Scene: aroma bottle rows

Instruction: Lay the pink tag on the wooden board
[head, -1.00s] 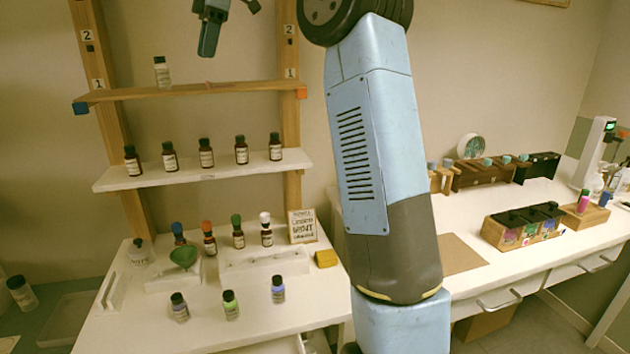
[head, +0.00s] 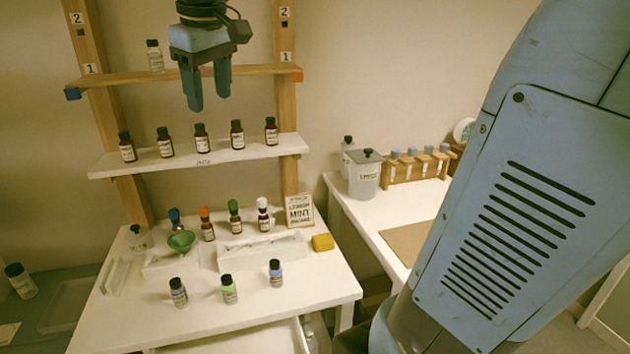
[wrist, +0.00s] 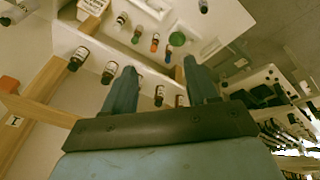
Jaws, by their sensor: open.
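I cannot make out the pink tag clearly in either view now; my gripper covers part of the upper wooden shelf (head: 120,80). A flat brown board (head: 403,243) lies on the right-hand table, partly hidden by my arm. My gripper (head: 209,102) is open, fingers pointing down, in front of the upper shelf and above the row of dark bottles. In the wrist view my gripper (wrist: 159,68) shows two spread fingers with nothing held between them.
Brown bottles (head: 200,138) stand on the white middle shelf (head: 215,156). Capped bottles, a green funnel (head: 181,241), a mint sign (head: 299,211) and a yellow block (head: 323,242) are on the white table below. A lidded jar (head: 364,175) stands behind the board.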

